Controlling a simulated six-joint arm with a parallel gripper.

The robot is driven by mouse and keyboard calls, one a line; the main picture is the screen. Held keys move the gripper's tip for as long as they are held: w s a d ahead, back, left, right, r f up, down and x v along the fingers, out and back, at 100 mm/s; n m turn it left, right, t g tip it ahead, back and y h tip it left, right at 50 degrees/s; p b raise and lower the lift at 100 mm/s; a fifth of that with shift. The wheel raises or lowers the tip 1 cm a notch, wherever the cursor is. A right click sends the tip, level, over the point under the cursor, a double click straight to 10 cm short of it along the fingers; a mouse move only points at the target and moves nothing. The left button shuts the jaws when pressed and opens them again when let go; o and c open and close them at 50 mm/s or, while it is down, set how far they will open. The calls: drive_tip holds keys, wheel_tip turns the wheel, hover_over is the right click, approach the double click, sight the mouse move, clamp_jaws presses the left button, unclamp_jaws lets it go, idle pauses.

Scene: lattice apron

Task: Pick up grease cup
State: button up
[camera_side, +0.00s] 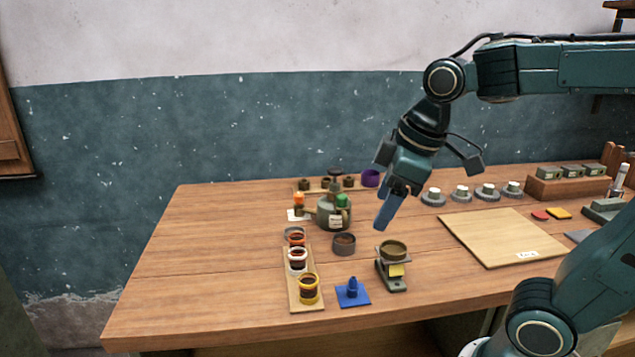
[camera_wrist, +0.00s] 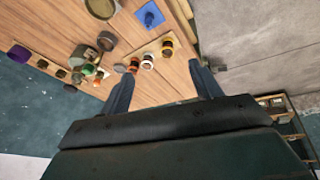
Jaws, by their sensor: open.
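Several small cups stand on the table, and I cannot tell for sure which is the grease cup. A wooden strip (camera_side: 293,263) holds an orange-rimmed cup (camera_side: 294,237), a white-rimmed cup (camera_side: 298,261) and a yellow-rimmed cup (camera_side: 309,289), each with dark reddish-brown contents. A grey cup (camera_side: 344,244) stands right of the strip. My gripper (camera_side: 390,207) is open and empty, above the table and right of the cups. In the wrist view, the white-rimmed cup (camera_wrist: 148,62) and yellow-rimmed cup (camera_wrist: 167,46) show beyond the spread fingers (camera_wrist: 163,85).
A small stand with a dish (camera_side: 393,250) and a blue pad with a knob (camera_side: 352,292) sit near the front. A green-grey oil can (camera_side: 333,212) stands behind the cups. A pale board (camera_side: 500,237) lies to the right. The table's left side is clear.

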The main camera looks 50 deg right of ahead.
drive_tip(key=w+f+n+g, duration=0.2)
drive_tip(key=w+n, duration=0.4)
drive_tip(key=w, duration=0.5)
drive_tip(key=n+g, duration=0.2)
drive_tip(key=n, duration=0.5)
hover_over(297, 252)
wheel_tip(297, 252, down, 7)
drive_tip(key=shift+w+r, duration=0.1)
drive_tip(key=shift+r, duration=0.05)
drive_tip(key=shift+f, duration=4.3)
drive_tip(key=shift+f, duration=2.6)
